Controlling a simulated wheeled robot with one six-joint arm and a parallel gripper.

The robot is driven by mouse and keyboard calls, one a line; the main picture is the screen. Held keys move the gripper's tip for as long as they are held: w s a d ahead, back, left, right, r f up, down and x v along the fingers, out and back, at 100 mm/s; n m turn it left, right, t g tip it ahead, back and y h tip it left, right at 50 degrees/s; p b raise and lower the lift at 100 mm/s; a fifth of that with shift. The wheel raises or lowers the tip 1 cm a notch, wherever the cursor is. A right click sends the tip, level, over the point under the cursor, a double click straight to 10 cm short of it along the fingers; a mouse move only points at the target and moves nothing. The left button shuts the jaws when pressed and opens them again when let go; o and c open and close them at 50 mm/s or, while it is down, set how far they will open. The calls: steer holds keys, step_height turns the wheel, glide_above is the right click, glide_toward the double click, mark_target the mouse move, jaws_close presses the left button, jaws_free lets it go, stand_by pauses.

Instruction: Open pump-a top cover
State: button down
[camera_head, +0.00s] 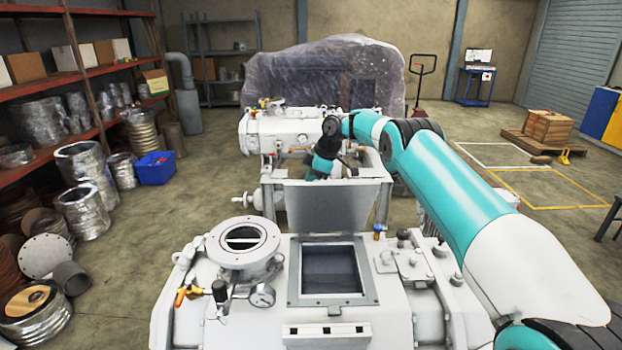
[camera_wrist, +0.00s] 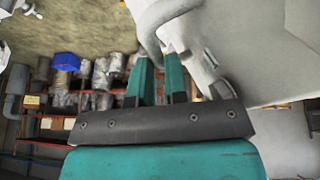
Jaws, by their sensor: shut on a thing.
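My gripper (camera_head: 320,168) is just behind the panel's upper edge, partly hidden by my wrist. In the wrist view my gripper (camera_wrist: 162,52) has its teal fingers around a curved grey handle (camera_wrist: 152,30) beside a large pale surface (camera_wrist: 270,65). It is shut on that handle. The exact contact at the fingertips is hard to see.
The near white pump (camera_head: 220,320) has a rectangular framed opening (camera_head: 332,272) on top, a round flange (camera_head: 243,240) and a gauge (camera_head: 262,296). Shelves (camera_head: 70,80) and metal parts line the left side. A blue bin (camera_head: 154,168) stands there. Open floor lies right.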

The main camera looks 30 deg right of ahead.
steer(key=shift+s+f, duration=0.2)
steer(key=shift+f, duration=0.65)
steer(key=c, duration=1.1)
jaws_free()
steer(key=shift+f, duration=0.1)
steer(key=shift+c, duration=0.2)
steer(key=shift+d+r, duration=0.1)
steer(key=shift+r, duration=0.2)
steer(key=p+v, duration=0.4)
steer(key=v, duration=1.3)
steer(key=shift+w+r+p, duration=0.15)
steer(key=shift+r+p, duration=0.25)
steer(key=shift+r, duration=0.05)
steer(key=shift+d, duration=0.1)
